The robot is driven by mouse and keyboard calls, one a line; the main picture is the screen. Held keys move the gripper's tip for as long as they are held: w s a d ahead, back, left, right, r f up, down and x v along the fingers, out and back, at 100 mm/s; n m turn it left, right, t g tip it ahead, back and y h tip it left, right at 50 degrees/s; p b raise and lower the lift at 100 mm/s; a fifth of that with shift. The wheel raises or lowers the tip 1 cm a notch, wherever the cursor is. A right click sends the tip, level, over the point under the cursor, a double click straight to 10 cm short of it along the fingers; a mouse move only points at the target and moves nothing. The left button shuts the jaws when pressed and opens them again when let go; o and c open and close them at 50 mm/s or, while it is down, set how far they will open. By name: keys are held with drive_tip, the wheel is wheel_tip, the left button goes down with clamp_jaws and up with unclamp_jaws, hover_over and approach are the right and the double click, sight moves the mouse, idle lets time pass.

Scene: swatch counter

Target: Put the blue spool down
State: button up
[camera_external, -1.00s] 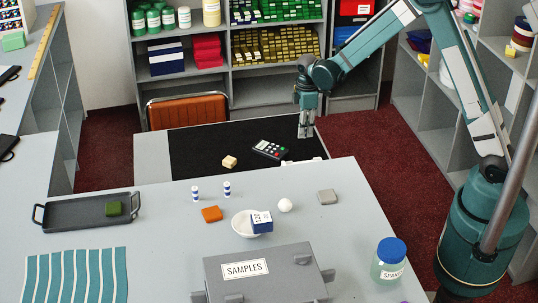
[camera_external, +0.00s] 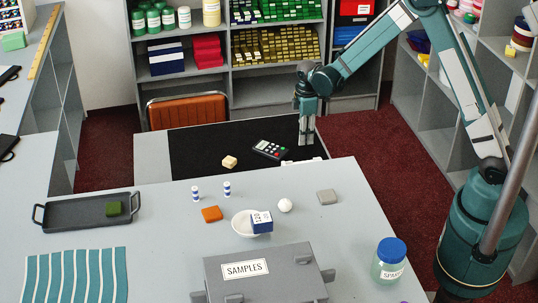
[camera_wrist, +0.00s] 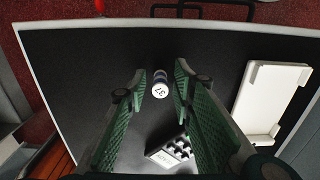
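The blue spool (camera_wrist: 160,77) shows in the wrist view between my fingertips, with its pale end marked with a number facing the camera. My gripper (camera_wrist: 160,72) is open around it, with a narrow dark gap visible on each side of the spool. The spool appears upright over the black mat (camera_wrist: 90,60); I cannot tell whether it touches the mat. In the external view my gripper (camera_external: 306,143) points down at the mat's right side, and the spool cannot be made out there.
A white tray (camera_wrist: 272,98) is at the right in the wrist view. The mat's left part is clear. A grey counter (camera_external: 160,210) with several items stands in front.

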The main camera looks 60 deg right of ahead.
drive_tip(key=shift+r, duration=0.2)
wheel_tip(320, 180, up, 12)
drive_tip(key=p, duration=0.1)
drive_tip(key=shift+p, duration=0.35)
idle(0.3)
idle(0.6)
